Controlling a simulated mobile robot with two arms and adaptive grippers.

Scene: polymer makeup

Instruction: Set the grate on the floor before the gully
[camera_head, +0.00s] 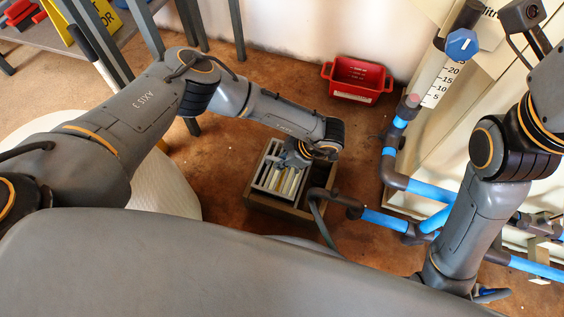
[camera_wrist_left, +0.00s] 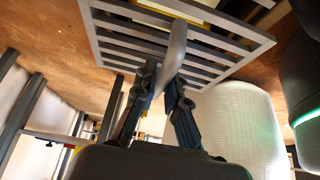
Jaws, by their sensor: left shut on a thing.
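The grate (camera_head: 265,177) is a grey frame with several pale parallel bars, seen in the head view near the middle, over the left part of the gully. My left gripper (camera_head: 296,156) is above it. In the left wrist view the grate (camera_wrist_left: 115,42) hangs tilted across the top, and my left gripper (camera_wrist_left: 166,80) is shut on its grey handle (camera_wrist_left: 178,45). The gully (camera_head: 290,209) is a brown box on the floor; its inside is mostly hidden by the grate and arm. Only a bit of my right gripper (camera_head: 490,295) shows at the lower right, its fingers unclear.
A red tub (camera_head: 357,80) stands by the back wall. Blue and grey pipes (camera_head: 430,192) run right of the gully, and a dark hose (camera_head: 322,215) reaches it. A white ribbed drum (camera_head: 160,185) stands at the left. Brown floor (camera_head: 285,88) is clear behind the gully.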

